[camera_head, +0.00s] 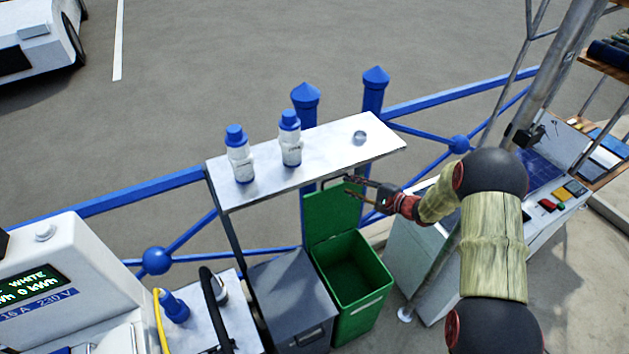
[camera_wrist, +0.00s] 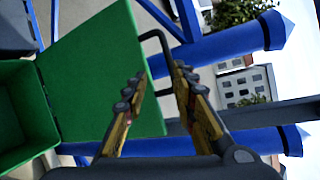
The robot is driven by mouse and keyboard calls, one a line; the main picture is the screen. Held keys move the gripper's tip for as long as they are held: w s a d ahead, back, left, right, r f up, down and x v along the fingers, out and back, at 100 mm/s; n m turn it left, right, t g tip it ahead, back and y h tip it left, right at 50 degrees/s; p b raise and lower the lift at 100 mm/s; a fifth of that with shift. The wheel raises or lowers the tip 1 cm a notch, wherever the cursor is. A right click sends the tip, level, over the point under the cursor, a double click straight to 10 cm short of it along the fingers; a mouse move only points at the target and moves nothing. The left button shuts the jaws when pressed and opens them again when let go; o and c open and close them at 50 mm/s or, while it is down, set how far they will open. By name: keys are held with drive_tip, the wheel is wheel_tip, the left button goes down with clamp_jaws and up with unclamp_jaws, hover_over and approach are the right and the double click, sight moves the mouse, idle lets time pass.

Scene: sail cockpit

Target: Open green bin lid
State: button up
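The green bin (camera_head: 376,307) stands under the shelf, and its inside is visible and looks empty. Its green lid (camera_head: 325,215) stands raised, roughly upright at the back of the bin; it also shows in the wrist view (camera_wrist: 90,75). A dark loop handle (camera_wrist: 147,36) sticks out from the lid's free edge. My gripper (camera_head: 347,185) is at the upper right of the lid, with its fingers apart. In the wrist view the fingers (camera_wrist: 158,76) lie on either side of the lid's edge near the handle; I cannot tell whether they touch it.
A white shelf (camera_head: 310,168) with two blue-capped bottles (camera_head: 240,162) (camera_head: 290,143) and a small round object (camera_head: 359,138) sits just above the lid. A grey bin (camera_head: 290,290) stands left of the green one. A blue railing (camera_head: 140,196) runs behind. A white console (camera_head: 415,255) is at right.

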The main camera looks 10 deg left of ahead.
sight(334, 178)
drive_tip(key=shift+w+a+f+n+y, duration=0.15)
drive_tip(key=shift+w+a+n, duration=0.45)
drive_tip(key=shift+a, duration=0.55)
drive_tip(key=shift+w+a+n+y, duration=0.1)
drive_tip(key=shift+w+a+n, duration=0.45)
drive_tip(key=shift+a, duration=0.65)
drive_tip(key=shift+w+a+f+n+y, duration=0.15)
drive_tip(key=shift+w+a+n, duration=0.3)
drive_tip(key=shift+w+a, duration=0.5)
drive_tip(key=shift+s+a, duration=0.2)
drive_tip(key=shift+c, duration=1.4)
drive_tip(key=c, duration=0.4)
clamp_jaws()
